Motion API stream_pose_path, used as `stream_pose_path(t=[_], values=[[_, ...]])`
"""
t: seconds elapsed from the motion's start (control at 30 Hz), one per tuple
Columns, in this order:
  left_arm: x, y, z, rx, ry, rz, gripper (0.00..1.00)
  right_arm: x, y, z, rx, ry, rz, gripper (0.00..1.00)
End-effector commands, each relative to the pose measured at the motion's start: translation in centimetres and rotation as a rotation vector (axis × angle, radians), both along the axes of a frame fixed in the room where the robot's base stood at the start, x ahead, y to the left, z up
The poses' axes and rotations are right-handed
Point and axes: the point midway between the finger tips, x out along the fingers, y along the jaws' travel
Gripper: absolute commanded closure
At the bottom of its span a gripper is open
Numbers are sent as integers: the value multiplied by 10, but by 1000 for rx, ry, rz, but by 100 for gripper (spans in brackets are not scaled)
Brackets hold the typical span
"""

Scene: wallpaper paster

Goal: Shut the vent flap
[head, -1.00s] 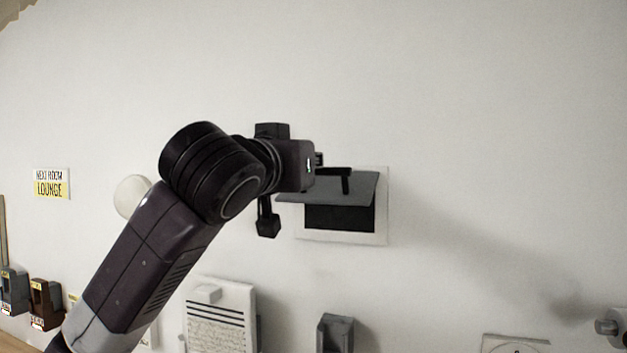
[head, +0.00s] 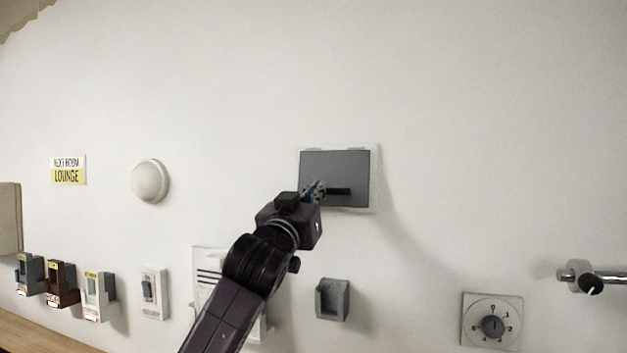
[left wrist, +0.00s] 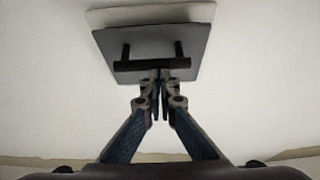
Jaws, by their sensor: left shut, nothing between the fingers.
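The vent flap (head: 335,168) is a grey plate lying flat, or nearly so, over its white wall frame (head: 376,180); the dark opening behind it is hidden. A black bar handle (head: 340,191) sits on the lower part of the flap. In the left wrist view the flap (left wrist: 152,42) and its handle (left wrist: 135,65) show straight ahead. My left gripper (head: 318,188) is shut and empty, with its tips at the flap's lower left. In the wrist view its fingertips (left wrist: 160,76) are at the handle's lower edge; whether they touch is unclear. My right gripper is out of view.
Below are a grey holder (head: 332,300), a dial (head: 492,325) and a white panel partly behind my arm. A switch (head: 153,290), round lamp (head: 150,181) and several small boxes are left. A tap-like fixture (head: 590,280) juts out right. Wall above is clear.

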Motion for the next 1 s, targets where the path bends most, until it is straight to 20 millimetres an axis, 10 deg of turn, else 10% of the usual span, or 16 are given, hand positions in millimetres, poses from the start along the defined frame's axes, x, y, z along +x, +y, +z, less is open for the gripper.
stream_pose_path(t=[1.0], values=[[25, -7, -29, 3, 8, 2, 100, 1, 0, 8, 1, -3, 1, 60]])
